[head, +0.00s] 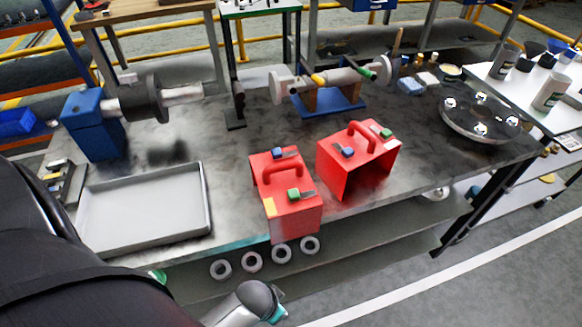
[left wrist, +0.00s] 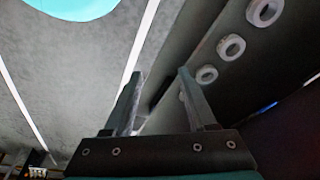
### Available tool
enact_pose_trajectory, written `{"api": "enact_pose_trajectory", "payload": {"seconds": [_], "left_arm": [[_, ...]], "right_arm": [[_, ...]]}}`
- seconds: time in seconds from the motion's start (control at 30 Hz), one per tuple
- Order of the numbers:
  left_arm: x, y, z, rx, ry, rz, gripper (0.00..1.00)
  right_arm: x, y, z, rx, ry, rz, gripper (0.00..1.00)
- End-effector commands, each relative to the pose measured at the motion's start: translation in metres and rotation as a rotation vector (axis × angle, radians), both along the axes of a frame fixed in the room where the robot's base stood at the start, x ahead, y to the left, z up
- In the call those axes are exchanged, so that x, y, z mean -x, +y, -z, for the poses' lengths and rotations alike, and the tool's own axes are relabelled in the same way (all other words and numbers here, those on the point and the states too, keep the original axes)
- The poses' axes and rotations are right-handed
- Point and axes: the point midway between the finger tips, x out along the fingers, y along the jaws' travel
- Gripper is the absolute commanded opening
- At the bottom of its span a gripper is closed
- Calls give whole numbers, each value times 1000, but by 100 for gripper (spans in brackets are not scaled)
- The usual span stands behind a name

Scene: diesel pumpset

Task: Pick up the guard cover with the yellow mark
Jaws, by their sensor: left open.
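Two red guard covers with handles stand on the grey workbench. The guard cover with the yellow mark (head: 286,222) is the left one, near the front edge; a yellow patch shows low on its left front side, and a blue and a green block sit on its top. The other guard cover (head: 335,172) stands to its right, turned, with an open side facing forward and no yellow visible. In the left wrist view my left gripper (left wrist: 162,72) is open and empty, beside the bench's front, with neither cover clearly visible there. My right gripper is not in view.
A grey tray (head: 145,212) lies on the bench left of the covers. A blue-based shaft machine (head: 92,125), a shaft on a blue stand (head: 325,100) and a round dark plate (head: 480,115) stand farther back. Several white rings (head: 252,262) sit below the front edge.

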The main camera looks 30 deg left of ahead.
Motion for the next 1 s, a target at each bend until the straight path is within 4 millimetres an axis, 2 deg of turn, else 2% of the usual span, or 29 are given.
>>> {"api": "enact_pose_trajectory", "payload": {"seconds": [0.03, 0.1, 0.2, 0.47, 0.6, 0.8, 1.0], "left_arm": [[-6, -3, -37, 5, -12, -1, 57], [-12, -6, -74, 8, -21, -2, 57], [-15, -9, -121, 12, -30, -4, 57], [-25, -19, -228, 40, -65, 23, 57], [-44, -38, -290, 86, -97, 123, 57], [-70, -62, -316, 125, -99, 291, 57], [-102, -69, -333, 113, -68, 462, 57]], "right_arm": [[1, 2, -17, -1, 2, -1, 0], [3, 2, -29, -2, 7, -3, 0], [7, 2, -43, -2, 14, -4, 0], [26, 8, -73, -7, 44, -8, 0], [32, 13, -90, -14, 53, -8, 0], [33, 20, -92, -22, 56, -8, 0], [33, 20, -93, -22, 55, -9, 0]]}}
